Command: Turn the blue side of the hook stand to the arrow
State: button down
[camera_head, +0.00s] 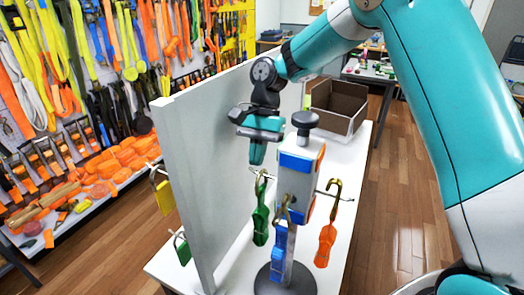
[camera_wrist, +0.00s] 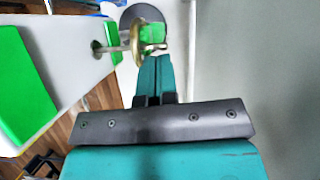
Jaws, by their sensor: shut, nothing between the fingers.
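The hook stand (camera_head: 298,180) stands on a white table, with a black knob on top and a round dark base. Its block shows a blue side (camera_head: 295,162) toward the head camera and an orange side to the right. In the wrist view a green side (camera_wrist: 22,85) shows at the left. Green, blue and orange straps hang from its hooks. My gripper (camera_head: 257,160) is shut and empty, left of the block, just above the hook with the green strap (camera_head: 261,215). In the wrist view my fingertips (camera_wrist: 155,62) are close to a brass ring; contact is unclear. I cannot make out the arrow.
An upright pale panel (camera_head: 215,150) stands close to the left of my gripper and the stand. Padlocks hang on its far side. An open box (camera_head: 338,108) sits behind the stand. A strap wall is at left; wooden floor is clear at right.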

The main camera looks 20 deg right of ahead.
jog(key=w+d+r+p, duration=0.5)
jog(key=w+r+p, duration=0.1)
jog(key=r, duration=0.2)
jog(key=shift+w+d+r, duration=0.15)
jog(key=shift+d, duration=0.1)
